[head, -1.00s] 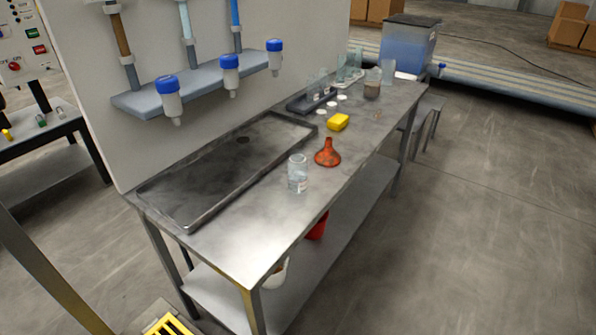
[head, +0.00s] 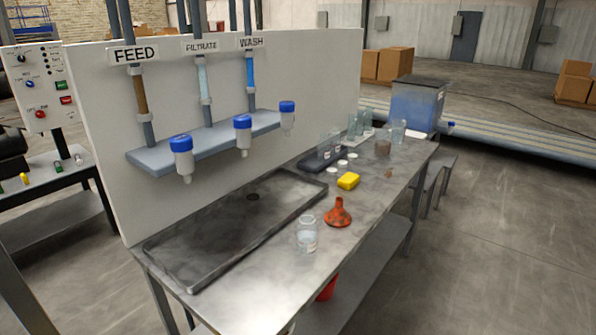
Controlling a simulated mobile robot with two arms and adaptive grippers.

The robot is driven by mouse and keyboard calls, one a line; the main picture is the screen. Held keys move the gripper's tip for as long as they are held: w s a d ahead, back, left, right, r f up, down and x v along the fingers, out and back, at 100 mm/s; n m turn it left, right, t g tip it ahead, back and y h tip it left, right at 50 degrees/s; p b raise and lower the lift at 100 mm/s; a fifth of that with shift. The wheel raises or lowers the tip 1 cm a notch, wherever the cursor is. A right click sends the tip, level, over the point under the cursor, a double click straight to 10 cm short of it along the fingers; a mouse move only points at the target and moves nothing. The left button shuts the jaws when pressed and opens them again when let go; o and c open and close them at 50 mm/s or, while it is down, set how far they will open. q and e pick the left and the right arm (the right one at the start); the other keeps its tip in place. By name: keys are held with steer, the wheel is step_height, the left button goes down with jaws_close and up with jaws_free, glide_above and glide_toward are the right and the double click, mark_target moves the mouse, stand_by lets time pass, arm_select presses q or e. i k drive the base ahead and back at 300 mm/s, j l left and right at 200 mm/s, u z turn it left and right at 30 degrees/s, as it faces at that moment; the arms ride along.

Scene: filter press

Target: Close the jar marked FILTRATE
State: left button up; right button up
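A clear glass jar (head: 307,237) stands upright on the steel bench near its front edge, with no lid visible on it. Its pale label is too small to read. Several small white discs, perhaps lids (head: 343,162), lie flat further back on the bench. The sign FILTRATE (head: 202,46) is on the white panel above the middle pipe, between FEED and WASH. More glassware, too small to read, stands at the far end (head: 360,122). Neither of my grippers is in view.
A shallow dark tray (head: 165,244) covers the bench's left side. An orange-red funnel (head: 337,213) stands right of the jar, with a yellow sponge-like block (head: 348,181) behind. Blue-capped bottles (head: 182,155) hang inverted from a grey shelf. A blue tank (head: 415,105) stands beyond the bench.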

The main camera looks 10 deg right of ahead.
mark_target(307, 225)
steer(key=i+l+u, duration=0.15)
steer(key=l+u, duration=0.25)
steer(key=l, duration=0.45)
steer(key=l+u, duration=0.4)
steer(key=l, duration=1.4)
steer(key=l+u, duration=0.1)
steer(key=l, duration=1.85)
steer(key=k+l+u, duration=0.15)
steer(key=l, duration=0.8)
